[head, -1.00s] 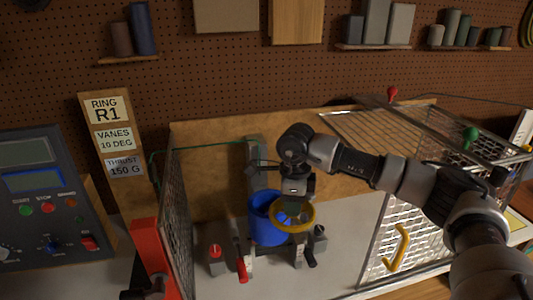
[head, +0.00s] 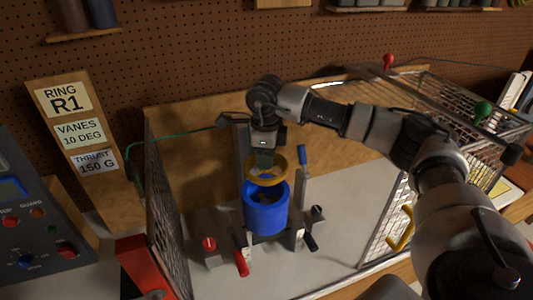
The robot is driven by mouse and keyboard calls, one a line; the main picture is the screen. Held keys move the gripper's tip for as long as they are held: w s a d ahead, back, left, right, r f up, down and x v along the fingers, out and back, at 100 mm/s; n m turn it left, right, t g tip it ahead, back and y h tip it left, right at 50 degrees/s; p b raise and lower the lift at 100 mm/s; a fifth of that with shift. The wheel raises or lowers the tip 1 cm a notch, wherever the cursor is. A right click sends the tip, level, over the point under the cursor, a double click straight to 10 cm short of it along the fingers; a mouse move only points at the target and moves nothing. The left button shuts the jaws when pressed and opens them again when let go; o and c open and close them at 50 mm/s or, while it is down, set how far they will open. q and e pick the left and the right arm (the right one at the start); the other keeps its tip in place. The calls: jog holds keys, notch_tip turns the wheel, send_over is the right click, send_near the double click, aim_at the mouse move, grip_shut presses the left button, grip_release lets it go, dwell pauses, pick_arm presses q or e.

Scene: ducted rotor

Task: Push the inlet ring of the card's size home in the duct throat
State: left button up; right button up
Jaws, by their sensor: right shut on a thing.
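The blue duct (head: 266,212) stands upright on the bench fixture, its open throat facing up. My right gripper (head: 264,160) is shut on the yellow inlet ring (head: 267,182) and points down from above. The ring looks roughly level and sits over the duct's back rim in the picture. Whether it touches the duct I cannot tell. The card (head: 62,98) on the wooden board at the left reads RING R1, with VANES 10 DEG and THRUST 150 G below it. My left gripper is not in view.
Red-handled (head: 241,263) and black-handled (head: 310,241) clamps stand around the duct's foot, with a blue-handled one (head: 302,155) behind. A mesh panel (head: 170,215) stands at the left and a mesh guard with a yellow handle (head: 401,237) at the right.

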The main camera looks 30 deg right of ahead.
jog(key=f, duration=0.3)
jog(key=shift+w+f, duration=0.15)
jog(key=shift+w, duration=0.2)
jog(key=shift+s+f+b, duration=0.1)
jog(key=shift+f+b, duration=0.2)
jog(key=shift+s+f, duration=0.1)
jog(key=shift+f, duration=0.6)
pick_arm(q)
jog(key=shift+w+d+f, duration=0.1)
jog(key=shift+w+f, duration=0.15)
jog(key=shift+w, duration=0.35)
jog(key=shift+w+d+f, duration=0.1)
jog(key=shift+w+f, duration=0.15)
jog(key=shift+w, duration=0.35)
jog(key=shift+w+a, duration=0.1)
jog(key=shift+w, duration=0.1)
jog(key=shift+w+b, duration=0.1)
jog(key=shift+b, duration=0.2)
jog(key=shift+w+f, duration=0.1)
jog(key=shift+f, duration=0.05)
